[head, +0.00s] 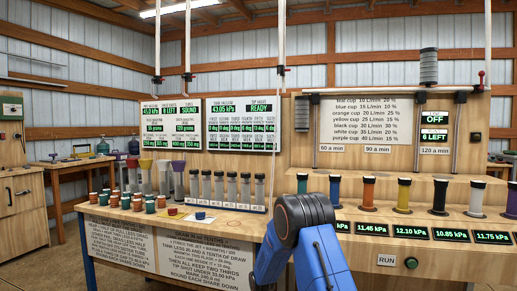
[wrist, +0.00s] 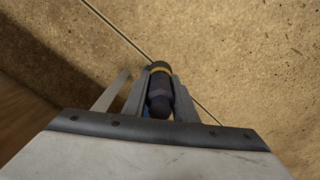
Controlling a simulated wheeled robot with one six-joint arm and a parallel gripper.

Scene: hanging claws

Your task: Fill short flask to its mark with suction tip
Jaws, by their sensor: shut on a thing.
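My gripper (wrist: 161,82) is shut on a dark, rounded piece with a yellow band (wrist: 160,68), seen between the fingers in the wrist view. I cannot tell for sure whether it is the suction tip. In the head view my blue arm reaches down at the front and the gripper is hidden. Several clear flasks with dark tops (head: 218,187) stand in a row on the left bench. Taller vessels with coloured funnel tops (head: 163,176) stand left of them. I cannot tell which one is the short flask.
Small orange and green capped jars (head: 125,202) crowd the left bench (head: 235,226). Coloured cylinders (head: 369,193) with pressure readouts line the right bench, above a RUN button (head: 411,262). Readout boards (head: 240,125) stand behind. Vertical poles hang from above.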

